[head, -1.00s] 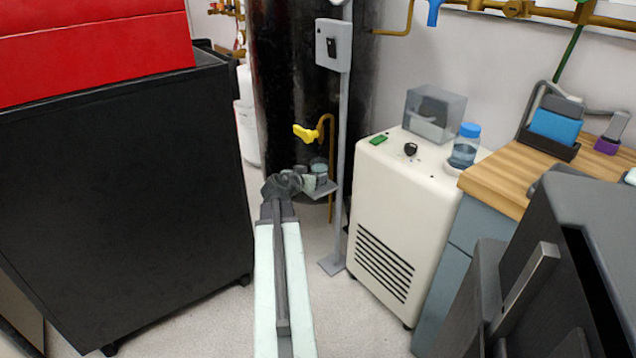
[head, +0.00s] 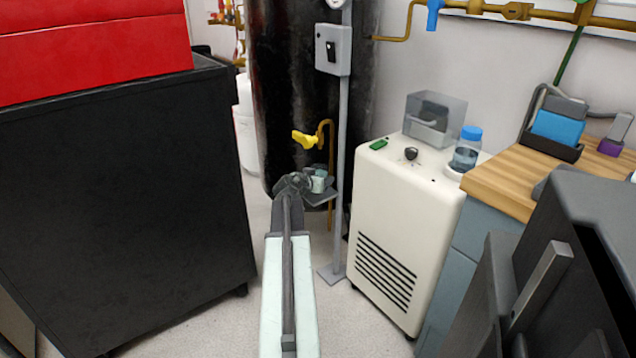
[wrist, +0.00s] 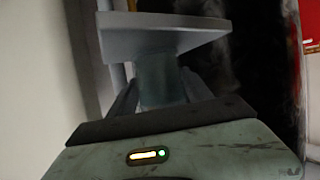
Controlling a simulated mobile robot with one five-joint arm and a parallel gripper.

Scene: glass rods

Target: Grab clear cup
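A clear, faintly bluish cup (wrist: 161,80) sits between the two fingers of my gripper (wrist: 160,88) in the wrist view. The fingers flank it closely on both sides, but I cannot tell whether they press on it. A grey shelf plate (wrist: 165,42) lies at the cup's far end in that view. In the head view my gripper (head: 305,182) is at the small grey shelf (head: 319,199) on the post. A pale, clear piece (head: 318,184) shows there beside the gripper, partly hidden by it.
The grey post (head: 342,150) with its box stands just right of the shelf, in front of a large black tank (head: 285,90). A yellow-handled valve (head: 305,139) is above. A white machine (head: 395,230) stands right, a black cabinet (head: 125,200) left.

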